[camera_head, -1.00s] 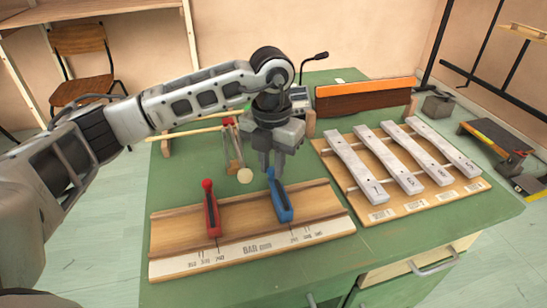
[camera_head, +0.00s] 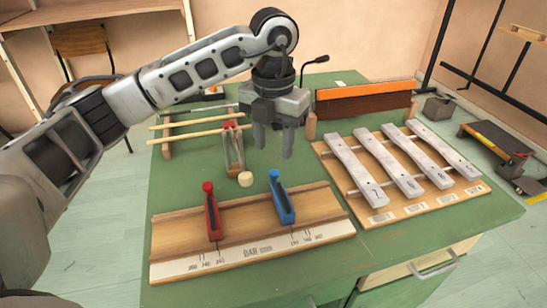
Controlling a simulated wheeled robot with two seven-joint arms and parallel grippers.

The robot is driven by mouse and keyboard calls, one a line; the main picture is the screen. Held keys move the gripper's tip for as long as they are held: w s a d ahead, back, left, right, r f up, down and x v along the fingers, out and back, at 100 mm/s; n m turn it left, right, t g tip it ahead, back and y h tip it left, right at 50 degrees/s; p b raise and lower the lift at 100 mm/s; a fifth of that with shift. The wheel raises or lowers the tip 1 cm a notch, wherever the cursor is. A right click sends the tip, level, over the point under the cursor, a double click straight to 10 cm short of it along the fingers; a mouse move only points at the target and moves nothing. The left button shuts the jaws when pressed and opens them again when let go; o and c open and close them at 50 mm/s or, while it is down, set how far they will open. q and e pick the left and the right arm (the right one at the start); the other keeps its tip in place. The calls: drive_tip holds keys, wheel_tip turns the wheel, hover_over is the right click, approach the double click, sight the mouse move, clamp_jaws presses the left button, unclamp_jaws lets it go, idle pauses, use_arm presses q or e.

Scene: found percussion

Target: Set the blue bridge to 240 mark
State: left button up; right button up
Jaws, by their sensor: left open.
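The blue bridge (camera_head: 283,207) stands on the wooden board (camera_head: 250,203), at the left end of the right-hand group of marks on the white scale strip (camera_head: 252,250). The mark labels are too small to read surely. The red bridge (camera_head: 213,216) stands further left on the same board, by the left-hand marks. My left gripper (camera_head: 274,148) is open and empty, fingers pointing down, above and behind the blue bridge's knob and apart from it. My right gripper is not in view.
A wooden rack with pale bars (camera_head: 402,168) lies right of the board. Behind stand sticks on a holder (camera_head: 200,134), a mallet with a pale head (camera_head: 245,179) and an orange-topped block (camera_head: 365,97). Green table surface (camera_head: 180,180) is free behind the board's left part.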

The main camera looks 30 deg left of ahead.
use_arm(q)
wheel_tip(320, 180, up, 10)
drive_tip(key=p, duration=0.1)
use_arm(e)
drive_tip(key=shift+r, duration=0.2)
use_arm(q)
drive_tip(key=shift+f, duration=0.1)
